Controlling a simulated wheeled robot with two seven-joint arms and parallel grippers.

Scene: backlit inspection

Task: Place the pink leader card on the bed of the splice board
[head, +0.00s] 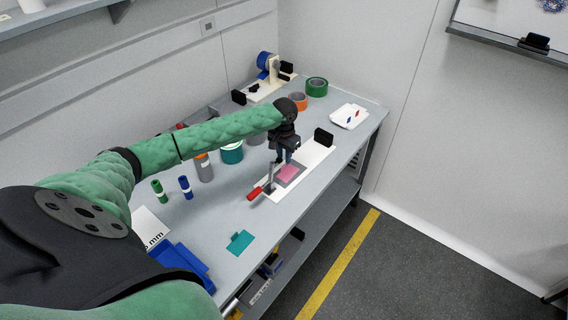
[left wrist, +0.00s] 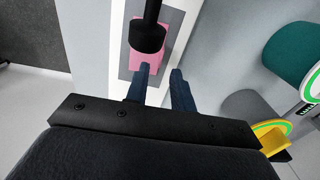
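The pink leader card (head: 287,173) lies on the grey bed of the white splice board (head: 316,158), and it looks flat. A lever with a red handle (head: 255,193) stands at the board's near left end. My left gripper (head: 284,160) is just above the card, fingers down. In the left wrist view its two fingers (left wrist: 160,70) are apart with nothing between them; one fingertip overlaps the edge of the pink card (left wrist: 136,36). A dark rod with a round end hides part of the card there. My right gripper is not in view.
A teal piece (head: 240,242) lies near the front edge. Green and blue small cylinders (head: 185,187), tape rolls (head: 317,87) and a white tray (head: 349,116) stand around the board. A blue bin (head: 184,266) is at the near left. The bench front between is clear.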

